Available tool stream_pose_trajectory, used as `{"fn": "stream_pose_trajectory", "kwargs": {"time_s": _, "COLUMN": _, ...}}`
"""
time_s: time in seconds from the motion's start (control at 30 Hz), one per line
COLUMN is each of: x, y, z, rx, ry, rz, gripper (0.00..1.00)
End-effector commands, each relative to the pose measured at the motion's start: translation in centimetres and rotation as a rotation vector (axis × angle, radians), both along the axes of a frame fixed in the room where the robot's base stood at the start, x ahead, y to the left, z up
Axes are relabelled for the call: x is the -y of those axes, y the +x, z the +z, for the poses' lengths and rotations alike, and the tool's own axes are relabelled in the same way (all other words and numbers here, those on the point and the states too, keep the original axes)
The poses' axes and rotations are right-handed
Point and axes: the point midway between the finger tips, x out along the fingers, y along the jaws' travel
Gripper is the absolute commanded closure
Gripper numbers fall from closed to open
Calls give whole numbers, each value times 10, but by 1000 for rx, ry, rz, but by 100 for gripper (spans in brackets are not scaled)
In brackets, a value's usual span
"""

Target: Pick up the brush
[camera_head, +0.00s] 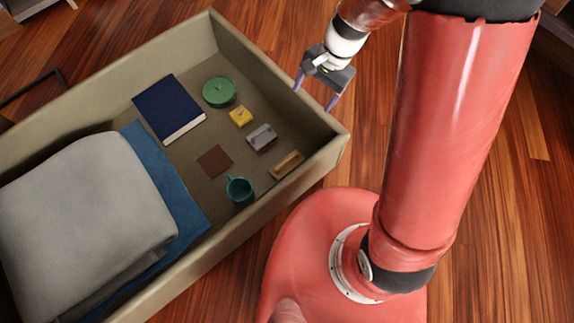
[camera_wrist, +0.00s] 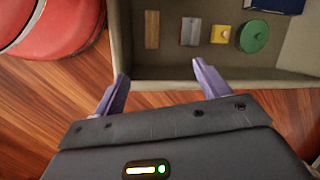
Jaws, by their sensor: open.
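No object is plainly recognisable as the brush. Two small oblong items could be it: a tan wooden block (camera_head: 288,165) near the drawer's front right corner, and a grey-and-brown block (camera_head: 262,138) just behind it. In the wrist view the tan block (camera_wrist: 152,30) and the grey one (camera_wrist: 190,31) lie side by side, apart, beyond the near wall. My gripper (camera_head: 315,91) is open and empty, outside the drawer's right wall. In the wrist view its two purple fingers (camera_wrist: 160,74) are spread short of that wall.
The open drawer (camera_head: 285,88) has raised walls. It also holds a yellow block (camera_head: 240,116), green round lid-like item (camera_head: 219,92), blue book (camera_head: 168,106), brown square (camera_head: 214,161), teal mug (camera_head: 240,190), blue cloth (camera_head: 165,175) and grey folded cloth (camera_head: 85,205). Wooden floor surrounds it.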

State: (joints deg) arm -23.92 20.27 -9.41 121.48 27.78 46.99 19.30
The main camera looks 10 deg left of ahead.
Motion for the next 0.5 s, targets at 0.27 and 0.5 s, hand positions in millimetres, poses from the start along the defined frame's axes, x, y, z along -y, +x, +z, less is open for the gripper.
{"fn": "stream_pose_trajectory", "kwargs": {"time_s": 0.27, "x": -47, "y": -11, "z": -165, "rx": -234, "ry": -128, "rz": -156, "gripper": 25}}
{"fn": "stream_pose_trajectory", "kwargs": {"time_s": 0.5, "x": -56, "y": -28, "z": -239, "rx": -307, "ry": -215, "rz": -232, "gripper": 25}}
